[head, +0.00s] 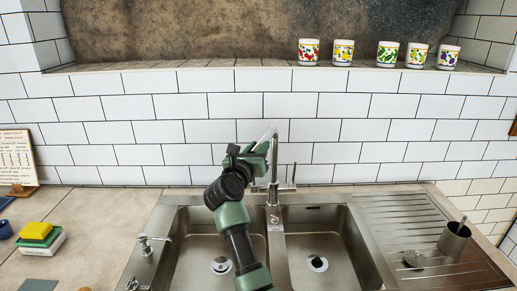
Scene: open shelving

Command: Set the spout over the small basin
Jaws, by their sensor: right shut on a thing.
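The tap (274,170) stands upright behind the divider between two steel basins. Its spout (270,133) bends over at the top, toward the viewer and slightly left, and its end is hidden by my right gripper. My right gripper (260,149) is shut on the spout near its end, above the back of the divider and the left basin's edge. The left basin (190,245) is partly covered by my right arm. The right basin (330,240) looks slightly narrower, and both are empty with a drain. My left gripper is not in view.
A ribbed drainboard (395,215) on the right holds a metal cup (454,240). Yellow and green sponges (38,231) lie on the left counter near a soap dispenser (145,245). Several patterned cups (388,53) stand on the ledge. White tiled wall (120,110) rises close behind the tap.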

